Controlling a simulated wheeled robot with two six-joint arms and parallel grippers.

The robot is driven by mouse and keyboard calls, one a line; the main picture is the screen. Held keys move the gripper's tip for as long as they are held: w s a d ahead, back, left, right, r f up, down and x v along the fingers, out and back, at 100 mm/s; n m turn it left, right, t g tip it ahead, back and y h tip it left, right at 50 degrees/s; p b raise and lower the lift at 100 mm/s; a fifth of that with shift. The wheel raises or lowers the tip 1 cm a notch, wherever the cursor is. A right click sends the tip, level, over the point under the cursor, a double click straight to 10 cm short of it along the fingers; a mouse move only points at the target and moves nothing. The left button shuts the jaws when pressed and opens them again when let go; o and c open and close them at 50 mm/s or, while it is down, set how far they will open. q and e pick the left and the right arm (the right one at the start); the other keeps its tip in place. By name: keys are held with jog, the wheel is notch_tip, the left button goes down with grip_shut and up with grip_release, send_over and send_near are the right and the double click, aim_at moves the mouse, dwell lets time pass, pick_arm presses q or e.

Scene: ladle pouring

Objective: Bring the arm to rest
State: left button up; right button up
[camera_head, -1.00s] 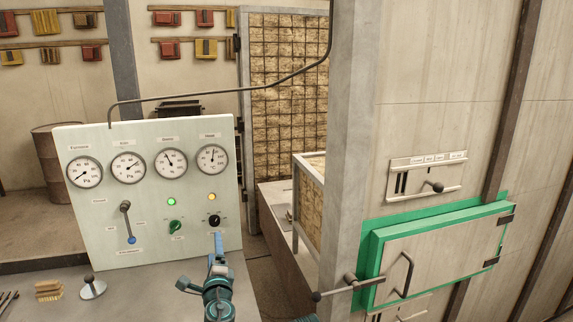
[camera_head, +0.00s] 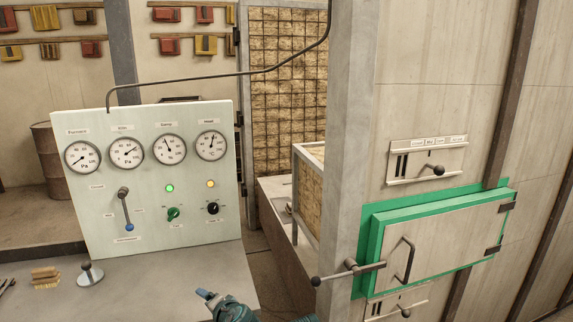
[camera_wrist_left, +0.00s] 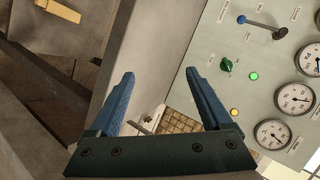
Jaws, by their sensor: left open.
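My left gripper (camera_head: 207,296) is at the bottom edge of the head view, in front of and below the control panel (camera_head: 100,222), apart from it. In the left wrist view my left gripper (camera_wrist_left: 159,76) has its two blue fingers spread wide with nothing between them. The panel (camera_wrist_left: 275,92) shows at the right of that view. My right gripper is not in view.
The panel carries gauges, a blue-tipped lever (camera_head: 125,210), a green knob (camera_head: 173,214) and a black knob (camera_head: 213,208). A grey bench (camera_head: 165,290) lies below. A green-framed furnace door (camera_head: 440,238) with a protruding handle (camera_head: 340,272) stands at right.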

pick_arm(q)
jog(key=s+d+f+n+g+h+b, duration=0.35)
jog(key=s+d+f+g+h, duration=0.25)
jog(key=s+d+f+g, duration=0.7)
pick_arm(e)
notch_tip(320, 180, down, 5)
pick_arm(q)
jog(key=s+d+r+t+p, duration=0.1)
jog(key=s+r+p, duration=0.1)
jog(key=r+p, duration=0.4)
jog(key=s+r+t+p, duration=0.2)
jog(key=r+p, duration=0.4)
jog(key=p, duration=0.3)
jog(key=shift+s+d+r, duration=0.25)
jog(key=shift+s+d, duration=0.05)
jog(key=shift+d, duration=0.05)
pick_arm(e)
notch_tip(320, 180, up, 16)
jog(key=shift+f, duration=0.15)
